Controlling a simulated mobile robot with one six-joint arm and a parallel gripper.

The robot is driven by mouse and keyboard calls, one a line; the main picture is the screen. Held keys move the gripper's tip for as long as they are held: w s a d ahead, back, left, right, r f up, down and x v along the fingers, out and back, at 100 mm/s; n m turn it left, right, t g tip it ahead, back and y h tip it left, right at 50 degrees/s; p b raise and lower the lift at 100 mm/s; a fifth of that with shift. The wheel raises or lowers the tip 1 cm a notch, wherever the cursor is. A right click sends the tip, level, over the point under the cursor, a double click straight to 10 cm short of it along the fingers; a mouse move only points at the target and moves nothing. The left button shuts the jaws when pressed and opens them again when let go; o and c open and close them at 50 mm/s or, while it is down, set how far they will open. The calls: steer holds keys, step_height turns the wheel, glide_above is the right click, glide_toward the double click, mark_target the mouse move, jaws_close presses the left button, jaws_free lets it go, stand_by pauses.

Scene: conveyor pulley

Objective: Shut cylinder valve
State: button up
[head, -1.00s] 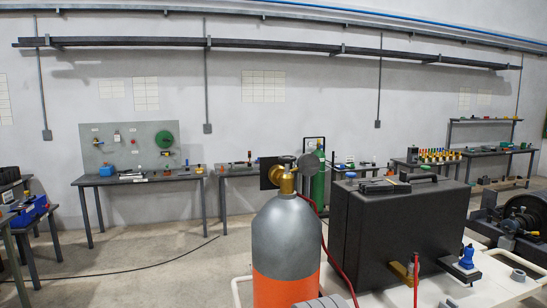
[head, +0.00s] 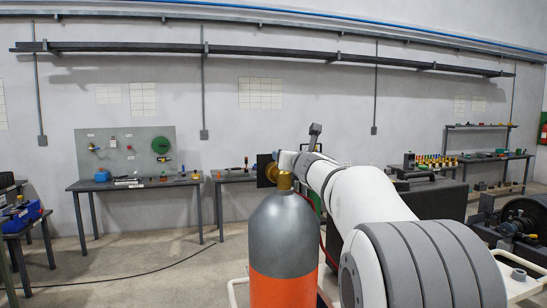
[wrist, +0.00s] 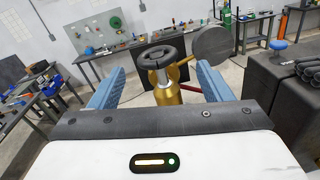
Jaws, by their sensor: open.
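The gas cylinder (head: 284,238), grey above and orange below, stands upright in front of me, with a brass valve (head: 285,181) on its neck. In the wrist view the brass valve body (wrist: 168,92) carries a dark round handwheel (wrist: 160,60) with openings in it. My gripper (wrist: 158,78) is open, its two blue fingers on either side of the handwheel with a gap at each side. Nothing is between the fingers except the valve region; I cannot tell how deep the wheel sits between them.
A round grey disc, perhaps a gauge, (wrist: 211,44) sits right of the valve, near my right finger. A black case (wrist: 284,92) stands to the right on the white cart. Workbenches (head: 135,184) line the far wall, with open floor between.

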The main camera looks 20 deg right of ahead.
steer(key=w+n+p, duration=0.1)
steer(key=w, duration=0.3)
steer(key=w+n+p, duration=0.1)
steer(key=w+p, duration=0.1)
steer(key=w, duration=0.2)
steer(key=shift+w+d+r+y, duration=0.2)
steer(key=shift+w+y, duration=0.1)
steer(key=shift+w, duration=0.1)
